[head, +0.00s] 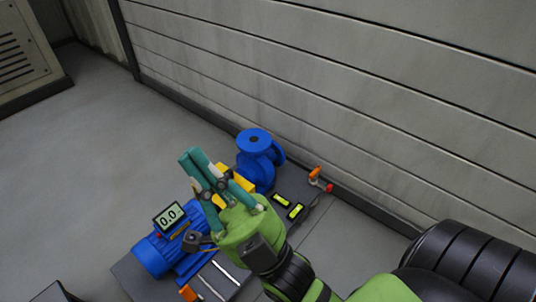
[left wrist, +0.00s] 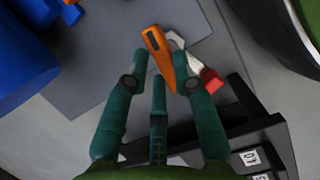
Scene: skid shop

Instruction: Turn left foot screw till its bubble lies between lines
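My right gripper (head: 206,160) has teal fingers spread apart, above the blue machine in the head view. It seems to hold nothing. Two yellow-green bubble vials, an upper one (head: 281,200) and a lower one (head: 295,211), lie on the dark base plate (head: 301,180); their bubbles are too small to read. An orange foot-screw handle (head: 315,173) stands at the far edge, another (head: 187,293) at the near edge. In the left wrist view, my left gripper (left wrist: 166,70) is open, with an orange handle (left wrist: 158,48) at and beyond its fingertips; whether they touch is unclear.
A blue motor (head: 151,256) carries a display (head: 168,217) reading 0.0. A blue pump (head: 254,142) and yellow guard (head: 259,180) stand behind my right gripper. A red part (left wrist: 211,80) and black frame (left wrist: 265,135) lie close right of my left gripper. Open floor (head: 80,150) lies left.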

